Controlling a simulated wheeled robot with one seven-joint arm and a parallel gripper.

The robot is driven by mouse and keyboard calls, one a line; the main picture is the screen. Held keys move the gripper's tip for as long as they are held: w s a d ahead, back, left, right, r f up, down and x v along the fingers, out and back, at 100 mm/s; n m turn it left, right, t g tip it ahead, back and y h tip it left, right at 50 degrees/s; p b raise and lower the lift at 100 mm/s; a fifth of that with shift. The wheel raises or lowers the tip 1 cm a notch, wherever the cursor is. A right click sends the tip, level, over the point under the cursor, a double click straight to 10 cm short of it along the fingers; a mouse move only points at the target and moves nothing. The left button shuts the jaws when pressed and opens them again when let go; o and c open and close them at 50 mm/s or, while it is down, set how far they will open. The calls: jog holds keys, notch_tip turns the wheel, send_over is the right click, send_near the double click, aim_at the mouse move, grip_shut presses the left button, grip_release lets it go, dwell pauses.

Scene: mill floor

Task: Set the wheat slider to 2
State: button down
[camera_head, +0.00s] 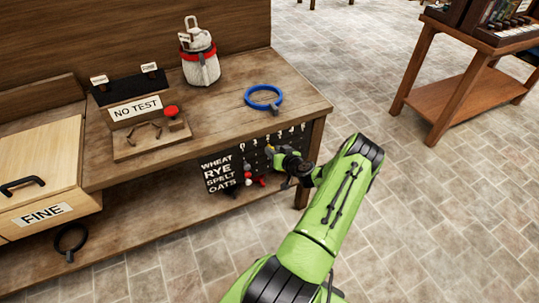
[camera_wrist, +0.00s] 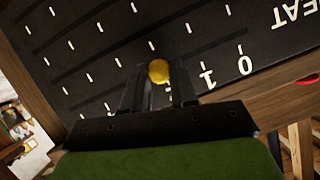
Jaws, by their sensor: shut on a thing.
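The slider board (camera_head: 222,173) is a black panel under the front edge of the wooden bench, lettered WHEAT, RYE, SPELT, OATS. My gripper (camera_head: 278,158) is at the board's right part, near the upper rows. In the wrist view my gripper (camera_wrist: 160,85) is shut on a round yellow knob (camera_wrist: 158,71), in the row nearest the numbers, which lines up with WHEAT. The 0 and 1 show to the knob's right; the knob is left of the 1. The digit nearest it is mostly hidden by my fingers, so its exact mark cannot be told.
Red and white knobs (camera_head: 249,180) sit on the board left of my gripper. A bench leg (camera_head: 310,150) is close to my gripper.

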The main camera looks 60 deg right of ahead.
jog(key=c, duration=0.9)
grip_release()
jog(key=shift+s, duration=0.1)
jog(key=p+v, duration=0.2)
jog(key=v, duration=1.3)
jog(key=shift+s+a+r, duration=0.1)
jog(key=shift+s+r, duration=0.1)
jog(key=shift+s, duration=0.1)
